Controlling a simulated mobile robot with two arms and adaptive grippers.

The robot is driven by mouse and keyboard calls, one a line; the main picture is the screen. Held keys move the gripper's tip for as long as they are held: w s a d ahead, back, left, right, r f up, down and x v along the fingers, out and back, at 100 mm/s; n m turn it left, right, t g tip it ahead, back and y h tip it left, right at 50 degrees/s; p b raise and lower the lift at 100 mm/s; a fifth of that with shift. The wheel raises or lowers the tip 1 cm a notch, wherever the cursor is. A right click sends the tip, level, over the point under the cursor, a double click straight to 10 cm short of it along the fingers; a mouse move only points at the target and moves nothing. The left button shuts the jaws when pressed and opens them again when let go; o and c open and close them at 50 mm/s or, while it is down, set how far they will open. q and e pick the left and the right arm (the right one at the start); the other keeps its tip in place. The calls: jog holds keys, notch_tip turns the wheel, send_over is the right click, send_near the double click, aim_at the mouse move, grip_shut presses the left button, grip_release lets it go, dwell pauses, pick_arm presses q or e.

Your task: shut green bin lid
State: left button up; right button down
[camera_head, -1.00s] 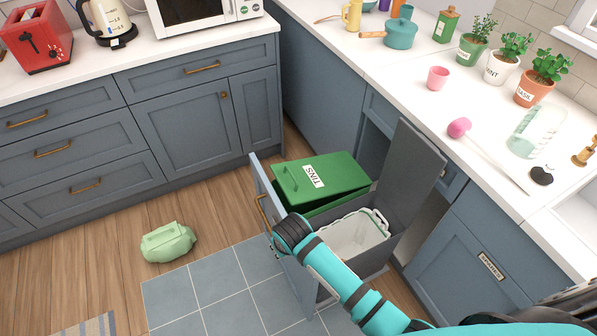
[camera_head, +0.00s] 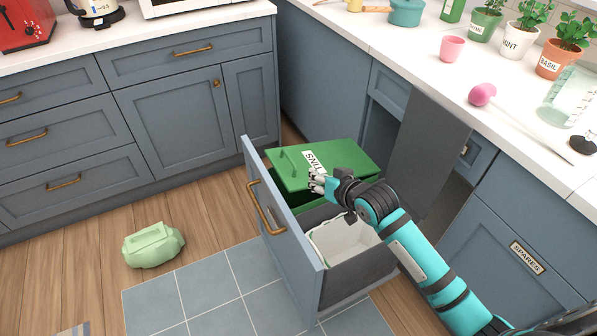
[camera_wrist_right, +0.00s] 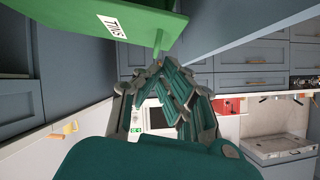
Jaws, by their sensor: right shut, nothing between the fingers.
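The green lid (camera_head: 345,158), labelled TINS, sits tilted on the green bin (camera_head: 292,203) in the pulled-out drawer. A dark gap shows between its near edge and the bin rim. Its handle (camera_head: 290,160) is on the left part. My right gripper (camera_head: 317,183) is shut and empty at the lid's near edge, by the label; I cannot tell whether it touches. In the right wrist view the lid (camera_wrist_right: 60,25) shows at the top left, beyond the closed fingers (camera_wrist_right: 160,75). My left gripper is out of view.
The drawer front (camera_head: 284,235) with its brass handle stands left of the bins. A grey bin with a white liner (camera_head: 340,245) is nearer, under my right arm. A grey upright panel (camera_head: 432,155) stands at the right. A light green bag (camera_head: 153,245) lies on the floor.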

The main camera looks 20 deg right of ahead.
jog(key=w+d+r+m+t+b, duration=0.1)
jog(key=w+d+r+t+b, duration=0.15)
jog(key=w, duration=0.25)
jog(key=shift+t+y, duration=0.25)
jog(key=shift+y, duration=0.15)
jog(key=b+x, duration=0.1)
jog(key=x, duration=0.2)
jog(key=f+b+x, duration=0.1)
jog(key=x, duration=0.2)
jog(key=b+x, duration=0.1)
jog(key=x, duration=0.3)
jog(key=shift+s+f, duration=0.2)
jog(key=shift+f, duration=0.1)
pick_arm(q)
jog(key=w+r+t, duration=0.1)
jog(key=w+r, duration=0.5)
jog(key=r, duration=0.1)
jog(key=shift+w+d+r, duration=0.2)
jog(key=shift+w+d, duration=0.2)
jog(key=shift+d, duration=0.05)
pick_arm(e)
jog(key=shift+s+a+f, duration=0.15)
jog(key=shift+a+f, duration=0.3)
jog(key=shift+f, duration=0.35)
